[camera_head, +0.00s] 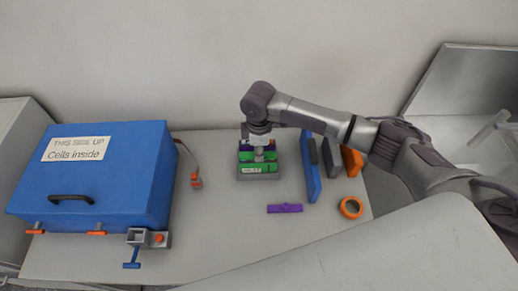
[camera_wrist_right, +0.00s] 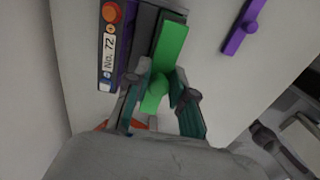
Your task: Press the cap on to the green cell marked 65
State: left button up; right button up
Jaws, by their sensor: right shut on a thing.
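My right gripper (camera_head: 259,150) is over the grey holder (camera_head: 258,178), pointing down. In the right wrist view the gripper (camera_wrist_right: 160,95) is shut on the round knob of a green cap (camera_wrist_right: 171,45), a flat bar. A green cell (camera_head: 258,169) with a white label lies at the front of the holder; its number is too small to read. The cap is above or on the holder's cells; I cannot tell whether it touches the green cell, which the cap hides in the wrist view. My left gripper is not in view.
A purple cell (camera_wrist_right: 110,45) marked No. 72 sits beside the green cap. A purple cap (camera_head: 285,208) lies in front of the holder. A blue slab (camera_head: 310,168) and an orange ring (camera_head: 351,207) are to the right. A large blue box (camera_head: 95,180) stands left.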

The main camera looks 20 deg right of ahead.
jog(key=shift+f, duration=0.4)
dwell(0.8)
jog(key=o, duration=0.9)
jog(key=shift+o, duration=0.3)
jog(key=o, duration=0.4)
jog(key=shift+o, duration=0.2)
jog(key=shift+r+p, duration=3.55)
jog(key=shift+p, duration=0.35)
